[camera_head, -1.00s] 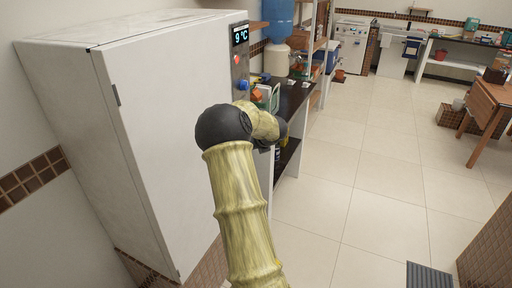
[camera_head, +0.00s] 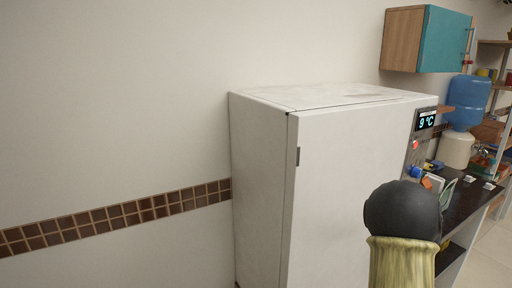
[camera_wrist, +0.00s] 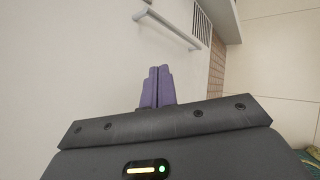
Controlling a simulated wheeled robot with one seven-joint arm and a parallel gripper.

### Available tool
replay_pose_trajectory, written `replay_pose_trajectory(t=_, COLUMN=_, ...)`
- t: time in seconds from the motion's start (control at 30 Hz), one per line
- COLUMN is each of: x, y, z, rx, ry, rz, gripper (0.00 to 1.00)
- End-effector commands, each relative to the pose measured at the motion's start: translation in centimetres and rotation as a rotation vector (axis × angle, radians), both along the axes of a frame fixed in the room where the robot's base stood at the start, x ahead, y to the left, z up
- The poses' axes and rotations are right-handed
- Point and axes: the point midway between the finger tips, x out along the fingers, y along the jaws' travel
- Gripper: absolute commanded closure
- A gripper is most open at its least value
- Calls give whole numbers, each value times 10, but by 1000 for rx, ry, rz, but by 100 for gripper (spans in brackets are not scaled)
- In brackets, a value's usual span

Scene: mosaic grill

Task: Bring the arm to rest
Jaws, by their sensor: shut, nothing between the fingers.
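My gripper (camera_wrist: 157,88) shows in the wrist view with its two purple fingers together and nothing between them. A white surface with a pale bar handle (camera_wrist: 168,29) lies beyond the fingertips; I cannot tell how far off it is. In the head view my arm, with a black joint and yellowish link, rises at the lower right in front of the white fridge (camera_head: 340,190). The gripper itself is out of the head view.
A teal cabinet (camera_head: 443,40) hangs above. Plain wall with a brown tile band (camera_head: 120,215) fills the left.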

Motion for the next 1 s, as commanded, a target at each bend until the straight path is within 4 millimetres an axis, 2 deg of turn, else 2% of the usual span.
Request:
replay_pose_trajectory(t=0.03, x=-4, y=21, z=8, rx=114, ry=-45, rz=-102, gripper=100)
replay_pose_trajectory(t=0.1, x=-13, y=47, z=11, rx=284, ry=-95, rz=-265, gripper=100)
replay_pose_trajectory(t=0.27, x=-49, y=116, z=9, rx=663, ry=-144, rz=-632, gripper=100)
replay_pose_trajectory(t=0.4, x=-97, y=184, z=1, rx=949, ry=-120, rz=-961, gripper=100)
replay_pose_trajectory(t=0.47, x=-121, y=212, z=-3, rx=1044, ry=-95, rz=-1099, gripper=100)
replay_pose_trajectory(t=0.6, x=-182, y=271, z=-11, rx=1203, ry=-24, rz=-1413, gripper=100)
replay_pose_trajectory(t=0.7, x=-222, y=303, z=-15, rx=1259, ry=22, rz=-1604, gripper=100)
replay_pose_trajectory(t=0.8, x=-247, y=321, z=-18, rx=1278, ry=50, rz=-1726, gripper=100)
replay_pose_trajectory(t=0.9, x=-256, y=328, z=-20, rx=1283, ry=59, rz=-1774, gripper=100)
replay_pose_trajectory(t=1.0, x=-256, y=328, z=-20, rx=1283, ry=58, rz=-1778, gripper=100)
